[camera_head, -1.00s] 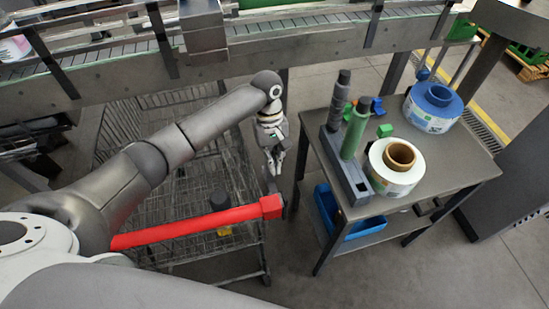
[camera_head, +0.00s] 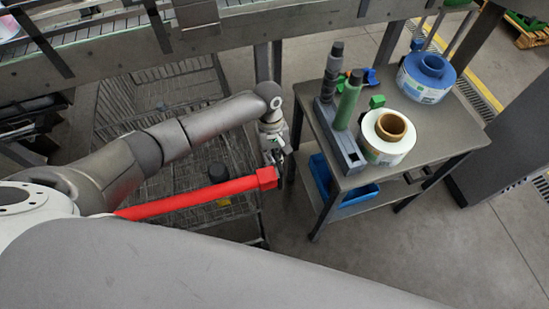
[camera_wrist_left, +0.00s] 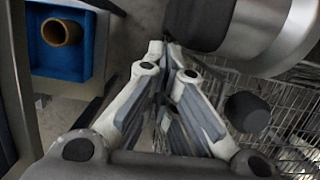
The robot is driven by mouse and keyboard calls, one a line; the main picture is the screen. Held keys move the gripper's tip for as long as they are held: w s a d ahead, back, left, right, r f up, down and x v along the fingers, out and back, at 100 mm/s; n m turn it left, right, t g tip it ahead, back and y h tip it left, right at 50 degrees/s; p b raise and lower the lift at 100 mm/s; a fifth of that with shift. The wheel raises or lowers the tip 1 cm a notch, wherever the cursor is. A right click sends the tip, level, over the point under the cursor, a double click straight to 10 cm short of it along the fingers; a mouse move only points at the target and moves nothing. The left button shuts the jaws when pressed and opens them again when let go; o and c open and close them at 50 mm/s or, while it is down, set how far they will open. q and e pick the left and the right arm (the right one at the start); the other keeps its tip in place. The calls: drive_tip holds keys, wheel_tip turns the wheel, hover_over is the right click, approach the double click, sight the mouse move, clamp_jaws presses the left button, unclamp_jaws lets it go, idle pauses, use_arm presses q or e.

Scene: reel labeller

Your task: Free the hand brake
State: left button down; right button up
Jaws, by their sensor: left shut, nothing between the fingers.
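The wire cart (camera_head: 185,125) stands at the left with a thick red handle bar (camera_head: 200,195) across its near side, ending in a red block (camera_head: 267,178). A dark round knob (camera_head: 218,172) shows just behind the bar, with a small yellow piece below it. A dark knob (camera_wrist_left: 248,112) also shows in the left wrist view. I cannot tell which part is the hand brake. My left gripper (camera_head: 277,158) points down just behind the bar's right end, between cart and table. Its fingers (camera_wrist_left: 172,52) are together and empty; contact with the bar is unclear. My right gripper is out of view.
A table (camera_head: 450,130) stands right of the gripper, with a white reel (camera_head: 388,138), a blue reel (camera_head: 427,78) and a green cylinder (camera_head: 348,102) on it. A blue bin (camera_head: 345,192) sits on its lower shelf. A conveyor (camera_head: 110,62) runs behind.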

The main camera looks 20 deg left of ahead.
use_arm(q)
drive_tip(key=shift+s, duration=0.1)
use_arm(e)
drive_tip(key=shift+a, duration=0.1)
use_arm(q)
drive_tip(key=shift+d+f+g+h, duration=0.15)
drive_tip(key=shift+g+h, duration=0.15)
drive_tip(key=shift+g, duration=0.2)
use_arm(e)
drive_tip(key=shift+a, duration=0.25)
